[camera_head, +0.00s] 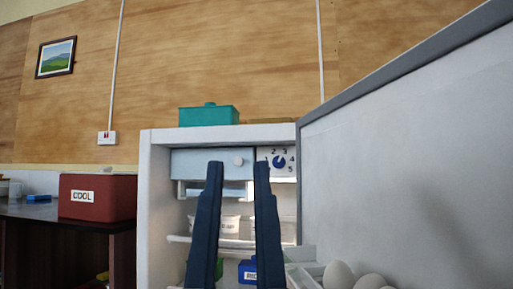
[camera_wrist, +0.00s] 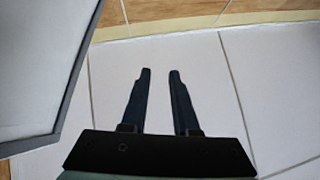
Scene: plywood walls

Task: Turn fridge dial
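The fridge (camera_head: 151,215) stands open in the middle of the head view, its door (camera_head: 415,150) swung out to the right. The dial (camera_head: 279,161) is a dark blue knob on a white panel with numbers around it, at the top right inside the fridge. My gripper (camera_head: 239,166) is in front of the fridge, its two dark fingers pointing up and apart, with nothing between them. The right fingertip appears just left of and below the dial. In the wrist view my gripper (camera_wrist: 160,71) is open and empty above the pale tiled floor.
The fridge door's edge (camera_wrist: 75,95) is left of my fingers in the wrist view. Eggs (camera_head: 339,274) sit in the door shelf. A teal box (camera_head: 208,115) is on top of the fridge. A red box labelled COOL (camera_head: 97,197) stands on the dark counter (camera_head: 60,222) at left.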

